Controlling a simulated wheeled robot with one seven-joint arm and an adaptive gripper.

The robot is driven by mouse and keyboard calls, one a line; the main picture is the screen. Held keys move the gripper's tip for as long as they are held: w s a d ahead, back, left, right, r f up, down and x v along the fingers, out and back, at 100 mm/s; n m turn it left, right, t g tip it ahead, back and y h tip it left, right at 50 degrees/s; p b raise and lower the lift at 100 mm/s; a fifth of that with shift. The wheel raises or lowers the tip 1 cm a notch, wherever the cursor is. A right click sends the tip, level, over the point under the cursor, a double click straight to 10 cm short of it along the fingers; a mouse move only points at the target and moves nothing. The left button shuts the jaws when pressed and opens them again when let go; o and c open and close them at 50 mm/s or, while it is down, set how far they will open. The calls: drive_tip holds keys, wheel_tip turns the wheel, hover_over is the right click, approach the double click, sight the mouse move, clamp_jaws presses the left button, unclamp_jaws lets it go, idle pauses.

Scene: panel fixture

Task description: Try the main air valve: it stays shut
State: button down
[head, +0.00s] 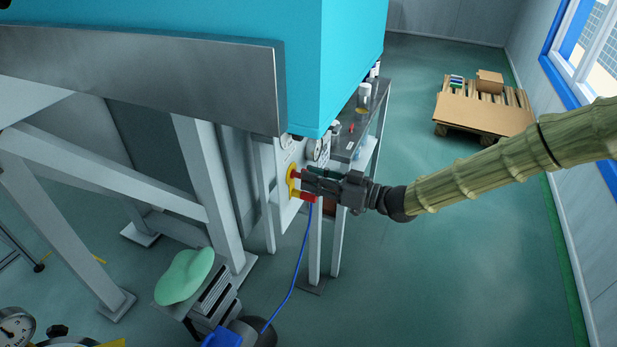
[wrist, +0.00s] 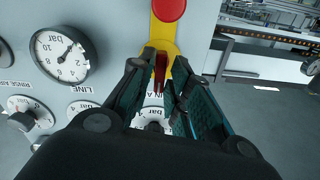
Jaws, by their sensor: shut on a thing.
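The main air valve sits on a grey panel (wrist: 112,20). In the wrist view it has a yellow body (wrist: 165,42) with a round red piece (wrist: 168,9) at the top edge and a narrow red handle (wrist: 160,68) below. My gripper (wrist: 165,65) is shut on the red handle, its dark green pads on either side. The fingers hide part of the handle. In the head view my gripper (head: 303,183) reaches the panel from the right, at the yellow part (head: 291,183); a red piece (head: 308,197) shows just below the fingers.
A blue hose (head: 299,257) hangs below the panel. A bench (head: 362,120) stands behind; a pallet (head: 484,110) lies farther off on open floor.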

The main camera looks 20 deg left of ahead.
drive_tip(key=shift+n+b, duration=1.1)
drive_tip(key=shift+b, duration=0.1)
drive_tip(key=c, duration=1.5)
unclamp_jaws()
drive_tip(key=shift+d, duration=0.1)
drive_tip(key=shift+s+d+p, duration=0.1)
drive_tip(key=shift+d+p, duration=0.4)
drive_tip(key=shift+d, duration=2.95)
